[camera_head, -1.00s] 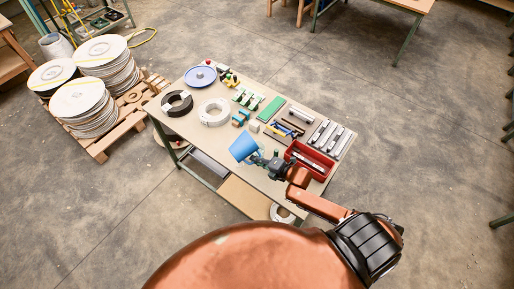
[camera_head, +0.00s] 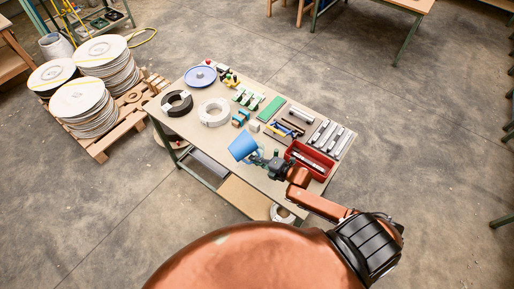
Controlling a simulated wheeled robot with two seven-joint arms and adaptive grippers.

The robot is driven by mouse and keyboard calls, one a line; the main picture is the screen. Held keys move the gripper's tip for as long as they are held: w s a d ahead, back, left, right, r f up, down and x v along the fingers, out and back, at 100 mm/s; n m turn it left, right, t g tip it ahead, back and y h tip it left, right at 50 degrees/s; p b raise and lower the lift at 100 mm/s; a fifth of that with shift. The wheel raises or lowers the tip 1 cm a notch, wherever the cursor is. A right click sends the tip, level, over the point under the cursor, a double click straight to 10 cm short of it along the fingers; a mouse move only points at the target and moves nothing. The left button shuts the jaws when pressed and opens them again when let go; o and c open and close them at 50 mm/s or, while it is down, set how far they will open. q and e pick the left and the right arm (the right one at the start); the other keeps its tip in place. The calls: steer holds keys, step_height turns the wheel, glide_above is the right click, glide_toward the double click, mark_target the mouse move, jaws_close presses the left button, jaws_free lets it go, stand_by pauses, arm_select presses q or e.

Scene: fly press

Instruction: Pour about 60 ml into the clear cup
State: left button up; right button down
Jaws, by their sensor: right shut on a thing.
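A blue cup-shaped container (camera_head: 242,147) is tilted over the near part of the table. My right gripper (camera_head: 261,159) is shut on it from its right side; the fingers are small and partly hidden by the container. I cannot make out the clear cup in this view, nor any liquid. My left gripper is not in view.
The workbench (camera_head: 222,166) carries a red tray (camera_head: 322,172) right of my gripper, a white ring (camera_head: 214,112), a black ring (camera_head: 177,103), a blue plate (camera_head: 200,75), a green block (camera_head: 272,109) and several metal bars. A pallet with stacked discs (camera_head: 82,97) stands left.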

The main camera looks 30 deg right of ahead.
steer(key=shift+a+f+n+h+p, duration=0.45)
steer(key=shift+n+h, duration=0.15)
steer(key=shift+h, duration=0.1)
steer(key=shift+f+n+g+h, duration=0.3)
steer(key=shift+f+n+h, duration=0.35)
steer(key=shift+n+h, duration=0.05)
steer(key=shift+r+n+h+p, duration=0.3)
steer(key=shift+p, duration=0.3)
stand_by(0.8)
